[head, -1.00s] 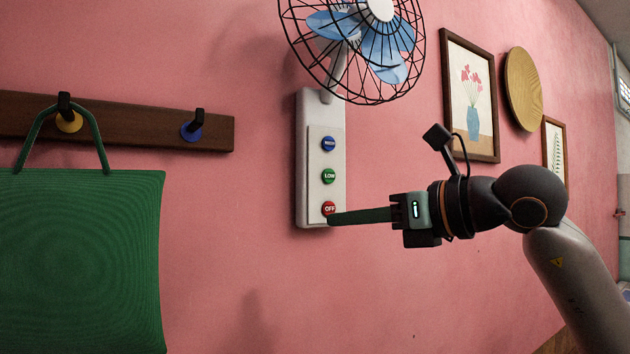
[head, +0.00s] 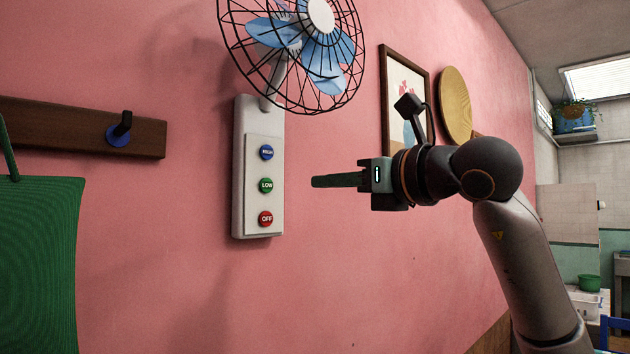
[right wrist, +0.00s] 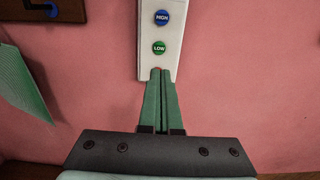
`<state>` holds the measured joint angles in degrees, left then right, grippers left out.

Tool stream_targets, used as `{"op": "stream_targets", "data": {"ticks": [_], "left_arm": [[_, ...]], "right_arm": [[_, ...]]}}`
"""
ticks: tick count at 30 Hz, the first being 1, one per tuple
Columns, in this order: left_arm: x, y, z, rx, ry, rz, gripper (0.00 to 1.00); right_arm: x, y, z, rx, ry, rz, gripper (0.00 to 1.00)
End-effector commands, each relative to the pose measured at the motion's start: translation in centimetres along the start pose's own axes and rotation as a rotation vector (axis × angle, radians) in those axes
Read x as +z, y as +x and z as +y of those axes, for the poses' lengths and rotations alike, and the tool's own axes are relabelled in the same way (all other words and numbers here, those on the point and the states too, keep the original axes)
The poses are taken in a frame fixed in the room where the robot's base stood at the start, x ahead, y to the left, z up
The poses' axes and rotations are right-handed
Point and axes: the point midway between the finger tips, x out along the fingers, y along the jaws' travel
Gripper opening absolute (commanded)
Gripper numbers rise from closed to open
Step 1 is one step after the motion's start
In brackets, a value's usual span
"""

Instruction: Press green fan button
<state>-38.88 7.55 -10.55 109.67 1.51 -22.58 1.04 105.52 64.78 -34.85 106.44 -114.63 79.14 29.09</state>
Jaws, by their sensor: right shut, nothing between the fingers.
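The green fan button (head: 265,185), marked LOW, is the middle one of three on the white control panel (head: 238,215) of the wall fan (head: 268,60). It also shows in the right wrist view (right wrist: 159,48). A blue HIGH button (head: 266,152) is above it and a red OFF button (head: 265,218) below. My right gripper (head: 314,182) is shut and empty, to the right of the panel at about the green button's height, apart from it. In the right wrist view its fingertips (right wrist: 160,70) lie below the green button and cover most of the red one. My left gripper is out of view.
A green bag (head: 40,260) hangs at the left from a dark wooden hook rack (head: 70,128). A framed picture (head: 384,100) and a round woven plate (head: 455,105) hang on the pink wall behind my right arm. The wall below the panel is clear.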

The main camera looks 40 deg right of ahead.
Motion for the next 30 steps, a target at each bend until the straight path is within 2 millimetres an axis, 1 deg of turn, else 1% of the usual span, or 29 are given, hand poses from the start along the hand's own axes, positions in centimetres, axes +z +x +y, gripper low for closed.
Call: {"op": "stream_targets", "data": {"ticks": [1,9,12,15,18,21,30], "left_arm": [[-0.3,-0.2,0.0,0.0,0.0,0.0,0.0],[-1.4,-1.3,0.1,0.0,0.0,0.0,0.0],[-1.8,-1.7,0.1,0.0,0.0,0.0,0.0],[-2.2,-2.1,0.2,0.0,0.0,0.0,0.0],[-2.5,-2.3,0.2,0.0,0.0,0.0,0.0],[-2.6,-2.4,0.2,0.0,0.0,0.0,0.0],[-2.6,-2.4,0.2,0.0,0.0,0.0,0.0]], "right_arm": [[0.0,1.1,0.0,0.0,-0.001,0.005,0.0],[0.2,6.9,0.1,0.001,0.0,0.004,0.0],[0.2,8.8,0.1,0.002,-0.001,0.004,0.0],[0.2,10.3,0.0,0.0,-0.001,0.003,0.0],[0.1,11.4,0.1,0.001,0.0,0.002,0.0],[0.1,12.0,0.1,0.001,-0.001,0.001,0.0],[-0.1,12.2,0.0,0.001,-0.001,0.0,0.0]]}}
